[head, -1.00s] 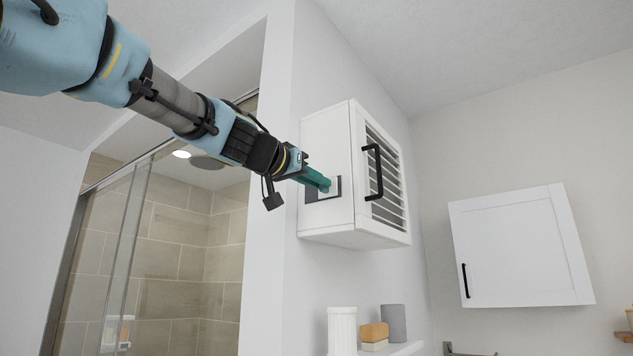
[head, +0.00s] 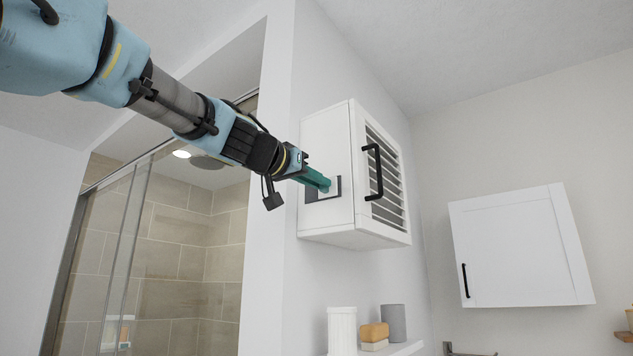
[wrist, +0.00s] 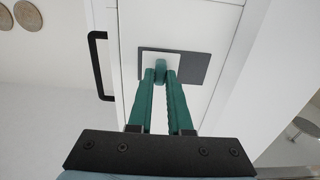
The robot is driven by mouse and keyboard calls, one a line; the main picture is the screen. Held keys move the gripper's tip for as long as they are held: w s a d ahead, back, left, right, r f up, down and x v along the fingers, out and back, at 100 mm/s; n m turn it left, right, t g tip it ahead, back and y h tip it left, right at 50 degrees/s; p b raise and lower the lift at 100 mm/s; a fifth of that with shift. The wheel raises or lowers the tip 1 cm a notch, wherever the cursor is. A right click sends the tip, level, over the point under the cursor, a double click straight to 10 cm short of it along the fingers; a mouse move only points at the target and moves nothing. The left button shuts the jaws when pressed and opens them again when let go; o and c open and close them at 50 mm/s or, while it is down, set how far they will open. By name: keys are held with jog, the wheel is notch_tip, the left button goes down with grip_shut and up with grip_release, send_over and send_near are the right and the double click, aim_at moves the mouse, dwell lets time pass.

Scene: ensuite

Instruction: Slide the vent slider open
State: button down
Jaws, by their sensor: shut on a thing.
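The vent slider is a pale plate (wrist: 149,63) with a small teal knob (wrist: 160,69), set on a dark grey panel (wrist: 195,69) on the side of a white wall cabinet (head: 327,145). In the wrist view the plate sits at the left part of the panel, and the dark right part is bare. My gripper (wrist: 161,78) has its teal fingers shut on the knob. In the head view my gripper (head: 325,185) reaches the panel from the left and hides part of the plate.
The cabinet's louvred door has a black handle (head: 374,172) around the corner. A shelf (head: 402,349) below holds a white ribbed cup (head: 342,330), an orange block (head: 374,332) and a grey cylinder (head: 393,323). A glass shower (head: 120,250) stands left, another white cabinet (head: 520,245) right.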

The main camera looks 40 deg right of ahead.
jog(key=shift+w, duration=0.1)
jog(key=w+b, duration=0.1)
jog(key=w+a+b, duration=0.1)
jog(key=w, duration=0.1)
jog(key=shift+w+f+b, duration=0.15)
jog(key=shift+w+b, duration=0.05)
jog(key=shift+b, duration=0.1)
jog(key=shift+w+a+r, duration=0.1)
jog(key=shift+w+r, duration=0.1)
jog(key=shift+w, duration=0.15)
jog(key=c, duration=0.8)
grip_release()
jog(key=shift+c, duration=0.2)
jog(key=shift+a+f+b, duration=0.15)
jog(key=shift+a+b, duration=0.15)
jog(key=b+v, duration=0.5)
jog(key=v, duration=0.5)
